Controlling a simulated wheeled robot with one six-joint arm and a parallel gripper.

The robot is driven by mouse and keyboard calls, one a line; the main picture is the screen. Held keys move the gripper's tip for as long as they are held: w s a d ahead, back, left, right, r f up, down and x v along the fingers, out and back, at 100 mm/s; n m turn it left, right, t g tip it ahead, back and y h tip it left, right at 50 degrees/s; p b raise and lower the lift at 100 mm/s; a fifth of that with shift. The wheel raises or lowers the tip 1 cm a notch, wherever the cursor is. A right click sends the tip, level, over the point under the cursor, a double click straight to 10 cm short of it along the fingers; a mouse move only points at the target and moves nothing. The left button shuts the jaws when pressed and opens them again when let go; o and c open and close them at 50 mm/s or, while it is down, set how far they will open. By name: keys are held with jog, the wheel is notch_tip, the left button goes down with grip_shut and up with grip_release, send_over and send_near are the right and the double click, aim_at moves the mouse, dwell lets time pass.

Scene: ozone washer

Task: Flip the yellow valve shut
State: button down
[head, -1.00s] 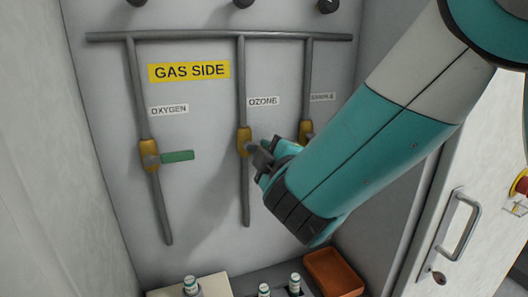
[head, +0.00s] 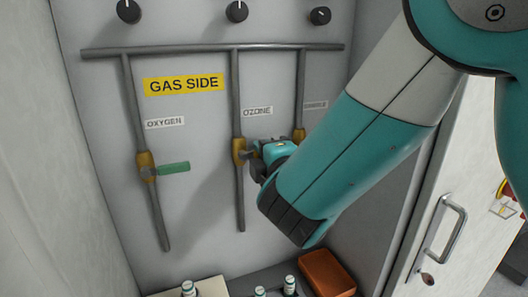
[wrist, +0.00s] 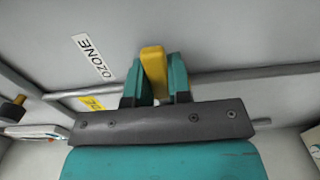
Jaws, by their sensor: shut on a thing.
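The yellow valve's handle (wrist: 153,70) shows in the wrist view between the two teal fingers of my gripper (wrist: 153,88). My gripper is shut on it. In the head view my gripper (head: 262,151) reaches the brass valve body (head: 239,150) on the pipe under the OZONE label (head: 257,111) from the right, about level with it. The yellow handle is hidden there behind my gripper. In the wrist view the handle looks roughly crosswise to the grey pipe (wrist: 230,75).
A green-handled valve (head: 172,168) sits on the OXYGEN pipe to the left. A third brass valve (head: 299,134) is on the right pipe, partly behind my arm. A door handle (head: 450,228) is at right.

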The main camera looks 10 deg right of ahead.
jog(key=c, duration=1)
grip_release()
jog(key=shift+c, duration=0.2)
jog(key=b+v, duration=1.5)
jog(key=v, duration=0.2)
jog(key=shift+s, duration=0.25)
jog(key=shift+d+r, duration=0.1)
